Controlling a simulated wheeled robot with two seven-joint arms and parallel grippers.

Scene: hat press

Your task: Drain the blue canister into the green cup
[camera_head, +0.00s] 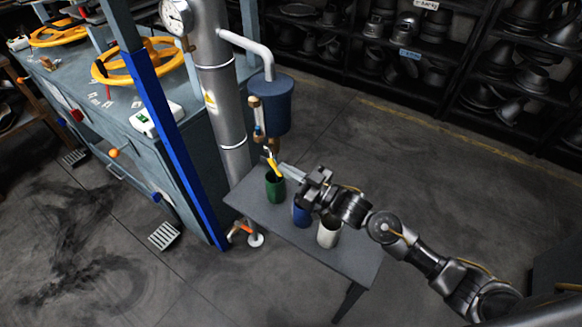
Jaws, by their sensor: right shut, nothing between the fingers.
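The blue canister (271,103) hangs from a grey pipe beside a tall silver column. A brass valve (274,146) sits at its bottom, and a yellow lever (273,166) slants down from there. The green cup (275,190) stands upright on the small grey table, below the valve. The lever's lower end overlaps the cup's rim in the picture. My right gripper (283,168) is shut and empty, its fingertips close beside the lever; I cannot tell whether they touch. No liquid is visible. My left gripper is not in view.
A blue cup (301,214) and a white cup (328,234) stand on the table (354,258) below my right gripper and wrist. A blue post (181,165) and the silver column (224,90) stand left. Dark shelves of metal hat forms line the back. The floor between is clear.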

